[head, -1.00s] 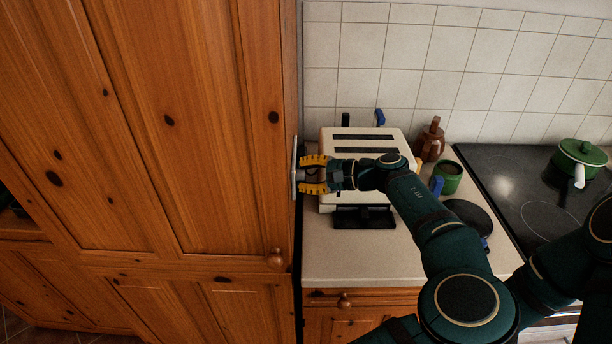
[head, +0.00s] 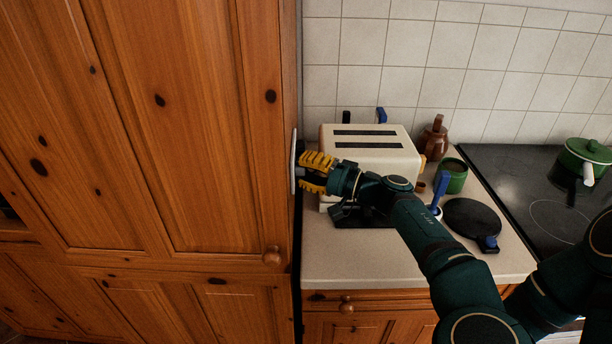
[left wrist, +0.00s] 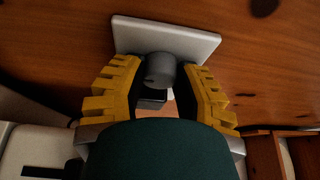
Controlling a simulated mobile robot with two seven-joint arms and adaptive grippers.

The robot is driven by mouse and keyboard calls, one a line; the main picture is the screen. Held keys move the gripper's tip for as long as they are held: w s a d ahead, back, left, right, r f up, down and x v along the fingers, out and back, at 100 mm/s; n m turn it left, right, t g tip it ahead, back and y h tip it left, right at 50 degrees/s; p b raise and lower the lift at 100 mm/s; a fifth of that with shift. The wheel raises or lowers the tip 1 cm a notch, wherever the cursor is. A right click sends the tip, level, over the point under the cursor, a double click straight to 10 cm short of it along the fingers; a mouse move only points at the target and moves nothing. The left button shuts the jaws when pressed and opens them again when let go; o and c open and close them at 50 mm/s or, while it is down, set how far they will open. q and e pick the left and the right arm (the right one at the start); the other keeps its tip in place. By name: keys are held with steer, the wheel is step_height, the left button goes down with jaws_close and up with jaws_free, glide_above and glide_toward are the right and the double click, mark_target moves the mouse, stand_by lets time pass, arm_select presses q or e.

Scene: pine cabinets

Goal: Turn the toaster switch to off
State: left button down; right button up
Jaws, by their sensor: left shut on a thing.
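The cream toaster (head: 372,158) stands on the counter against the tiled wall, with two dark slots on top. A pale switch plate (head: 295,162) is fixed to the side of the tall pine cabinet, left of the toaster. It also shows in the left wrist view (left wrist: 203,44), with a grey round knob (left wrist: 160,70) sticking out of it. My left gripper (head: 303,172), with yellow ridged fingers, is shut on this knob, one finger on each side. The fingers partly hide the plate in the head view. My right gripper is not in view.
My left arm crosses in front of the toaster. A green mug (head: 453,178), a brown bottle (head: 434,140), a blue-handled utensil (head: 440,188) and a black round lid or pan (head: 470,222) stand to its right. A green pot (head: 584,158) is on the black hob (head: 520,172).

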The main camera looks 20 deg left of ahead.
arm_select(q)
steer(key=shift+f+n+y+b, duration=0.15)
steer(key=shift+n+y+b, duration=0.15)
steer(key=shift+n+b, duration=0.25)
steer(key=c, duration=0.9)
jaws_free()
